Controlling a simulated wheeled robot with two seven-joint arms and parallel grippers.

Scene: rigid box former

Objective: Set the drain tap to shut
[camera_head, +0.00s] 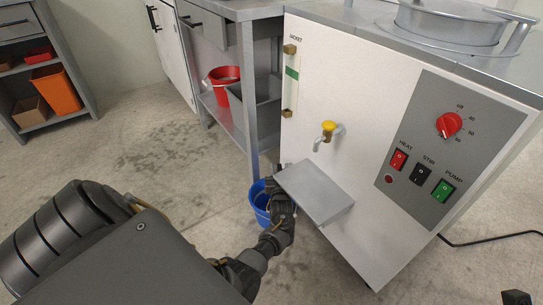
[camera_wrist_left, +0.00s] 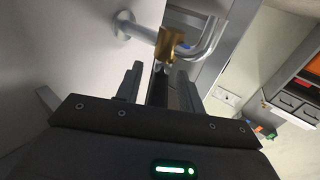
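The drain tap (camera_wrist_left: 170,42) shows in the left wrist view as a brass body on a grey pipe from a white wall, with a bent grey spout to its right. A dark lever (camera_wrist_left: 158,86) hangs from the brass body toward me. My left gripper (camera_wrist_left: 160,88) is open, its fingers on either side of the lever with gaps visible. In the head view my left arm reaches beneath the grey shelf of the white machine (camera_head: 330,75), and the shelf hides the drain tap and the fingertips. My right gripper is not in view.
The grey shelf (camera_head: 314,190) juts out above my left gripper. A blue bucket (camera_head: 260,203) stands on the floor beside my left wrist. A separate yellow-handled tap (camera_head: 329,127) and a control panel (camera_head: 455,105) are higher on the machine. A steel bench (camera_head: 246,90) stands to the left.

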